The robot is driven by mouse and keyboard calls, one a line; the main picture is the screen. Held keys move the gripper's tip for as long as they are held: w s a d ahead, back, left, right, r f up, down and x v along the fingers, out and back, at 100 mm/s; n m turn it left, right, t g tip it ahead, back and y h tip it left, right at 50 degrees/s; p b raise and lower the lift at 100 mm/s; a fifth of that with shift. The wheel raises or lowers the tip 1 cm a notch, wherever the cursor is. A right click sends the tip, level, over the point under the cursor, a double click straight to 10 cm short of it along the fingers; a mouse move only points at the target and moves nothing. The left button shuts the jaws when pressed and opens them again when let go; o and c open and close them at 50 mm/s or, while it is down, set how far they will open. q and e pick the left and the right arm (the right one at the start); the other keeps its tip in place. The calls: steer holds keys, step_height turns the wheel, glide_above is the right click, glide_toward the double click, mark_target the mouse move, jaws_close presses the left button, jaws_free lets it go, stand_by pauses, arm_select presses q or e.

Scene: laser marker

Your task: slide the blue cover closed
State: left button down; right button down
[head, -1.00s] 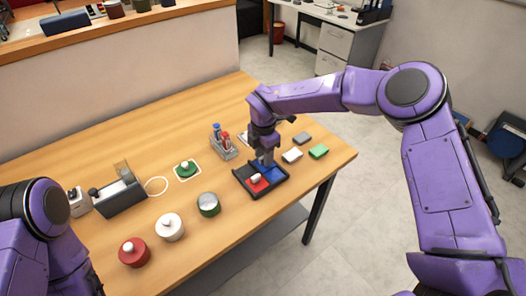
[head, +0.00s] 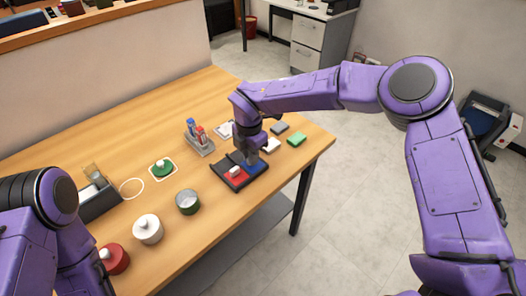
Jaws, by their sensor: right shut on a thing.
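The blue cover (head: 256,167) lies on the right part of a dark tray (head: 226,184) on the table. A red panel (head: 236,179) with a white block (head: 235,171) on it is beside it on the left. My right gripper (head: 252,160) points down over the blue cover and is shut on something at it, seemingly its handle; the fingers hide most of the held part. My left arm comes in at the lower left, and its gripper is out of the picture.
White, grey and green blocks (head: 297,139) lie right of the tray. A rack of markers (head: 200,140) stands behind it. A dark box (head: 101,203) is near my left arm.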

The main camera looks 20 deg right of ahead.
arm_select(q)
steer(key=shift+w+d+f, duration=0.1)
steer(key=shift+w+d, duration=0.05)
steer(key=shift+w, duration=0.15)
arm_select(e)
steer(key=shift+s, duration=0.1)
steer(key=c, duration=1.3)
jaws_free()
steer(key=shift+d, duration=0.1)
steer(key=shift+c, duration=0.2)
steer(key=shift+o, duration=1)
steer(key=shift+s, duration=0.15)
arm_select(q)
steer(key=shift+s, duration=0.1)
arm_select(e)
steer(key=shift+r, duration=0.1)
